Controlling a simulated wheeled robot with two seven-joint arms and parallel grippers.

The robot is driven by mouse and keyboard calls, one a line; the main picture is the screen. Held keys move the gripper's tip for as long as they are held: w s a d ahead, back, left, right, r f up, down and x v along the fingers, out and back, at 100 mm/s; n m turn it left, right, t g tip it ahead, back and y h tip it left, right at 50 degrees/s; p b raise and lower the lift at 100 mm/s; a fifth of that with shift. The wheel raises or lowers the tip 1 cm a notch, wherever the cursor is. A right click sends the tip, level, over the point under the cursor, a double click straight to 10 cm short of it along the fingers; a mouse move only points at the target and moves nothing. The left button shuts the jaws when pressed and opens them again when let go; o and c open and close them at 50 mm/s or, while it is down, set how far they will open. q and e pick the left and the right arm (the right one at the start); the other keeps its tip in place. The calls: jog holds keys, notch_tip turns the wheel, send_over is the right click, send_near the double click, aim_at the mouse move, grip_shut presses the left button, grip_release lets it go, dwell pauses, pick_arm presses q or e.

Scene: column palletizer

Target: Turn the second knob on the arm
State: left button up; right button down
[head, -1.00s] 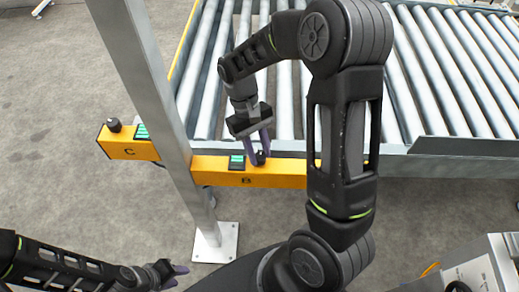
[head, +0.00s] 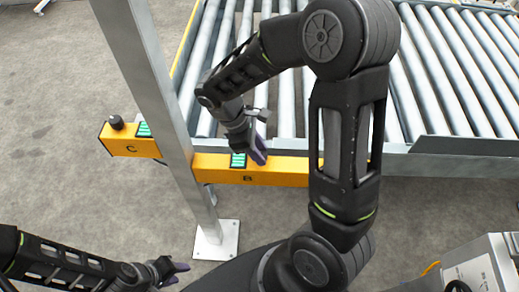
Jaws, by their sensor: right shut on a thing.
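A yellow arm runs along the near edge of the roller conveyor. Its middle section, marked B (head: 285,172), carries a small green display (head: 238,160). The knob of section B is hidden behind my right gripper (head: 258,152), which is shut on it with purple fingers, wrist rotated. Section C (head: 120,146), at the left, has a black knob (head: 117,122) and another green display (head: 145,129). My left gripper (head: 178,274) is open and empty at the lower left, away from the yellow arm.
A grey metal post (head: 160,95) stands between sections B and C, on a white base plate (head: 216,240). The roller conveyor (head: 450,75) fills the back. A grey machine box (head: 480,262) stands at the lower right. The floor on the left is clear.

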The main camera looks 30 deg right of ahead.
jog(key=shift+n+t, duration=0.4)
jog(key=shift+n, duration=0.7)
jog(key=c, duration=1.1)
grip_release()
jog(key=shift+o, duration=0.2)
jog(key=v, duration=0.8)
jog(key=shift+a, duration=0.15)
jog(key=shift+s+f, duration=0.1)
jog(key=shift+f, duration=0.05)
